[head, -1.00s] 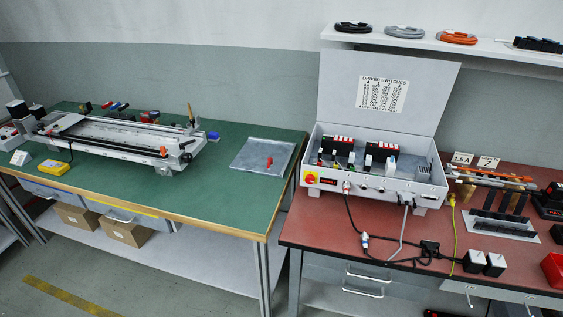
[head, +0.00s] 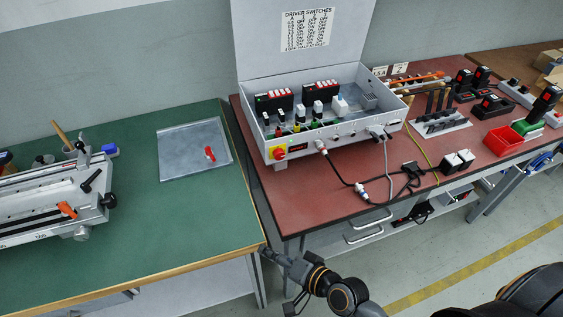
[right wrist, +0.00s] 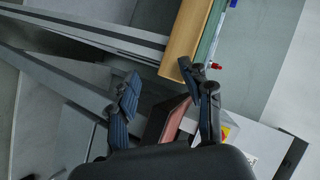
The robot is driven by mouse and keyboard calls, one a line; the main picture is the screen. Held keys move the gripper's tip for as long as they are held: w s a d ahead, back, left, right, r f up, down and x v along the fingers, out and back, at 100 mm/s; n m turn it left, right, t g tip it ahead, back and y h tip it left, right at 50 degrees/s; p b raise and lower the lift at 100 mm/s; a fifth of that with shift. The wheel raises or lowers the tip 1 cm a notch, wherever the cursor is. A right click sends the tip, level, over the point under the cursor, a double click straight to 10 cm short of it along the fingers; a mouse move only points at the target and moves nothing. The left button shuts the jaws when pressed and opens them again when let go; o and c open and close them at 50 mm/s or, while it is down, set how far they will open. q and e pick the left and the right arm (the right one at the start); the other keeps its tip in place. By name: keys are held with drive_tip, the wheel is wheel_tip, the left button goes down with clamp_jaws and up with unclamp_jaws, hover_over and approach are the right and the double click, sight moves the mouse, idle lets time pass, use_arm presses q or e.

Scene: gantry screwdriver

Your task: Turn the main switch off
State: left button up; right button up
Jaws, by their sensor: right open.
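The main switch (head: 279,153) is a red rotary knob on a yellow plate, at the left end of the front of the grey control box (head: 345,142). The box stands open on the red-topped bench. In the right wrist view a piece of the yellow and red switch (right wrist: 226,131) shows just right of a finger, partly hidden. My right gripper (head: 277,262) is below and in front of the switch, by the gap between the benches, well apart from it. Its fingers (right wrist: 160,82) are spread and empty. My left gripper is not in view.
The green bench's wooden edge (head: 190,267) and the red bench's front edge (head: 340,212) lie close to my right gripper. Cables (head: 345,178) hang from the box front, right of the switch. A metal plate with a red tool (head: 209,153) lies on the green bench.

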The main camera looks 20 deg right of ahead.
wheel_tip(320, 180, up, 10)
drive_tip(key=w+m+t+y, duration=0.1)
drive_tip(key=w+m+t, duration=0.2)
drive_tip(key=m+t, duration=0.15)
drive_tip(key=m+t+h, duration=0.3)
drive_tip(key=m+h, duration=0.4)
drive_tip(key=m, duration=0.7)
approach(280, 157)
drive_tip(key=shift+g, duration=0.25)
drive_tip(key=w, duration=0.2)
drive_tip(key=w+p, duration=0.1)
drive_tip(key=w, duration=0.5)
drive_tip(key=shift+w+a+r, duration=0.15)
drive_tip(key=shift+w+r, duration=0.1)
drive_tip(key=shift+r, duration=0.05)
clamp_jaws()
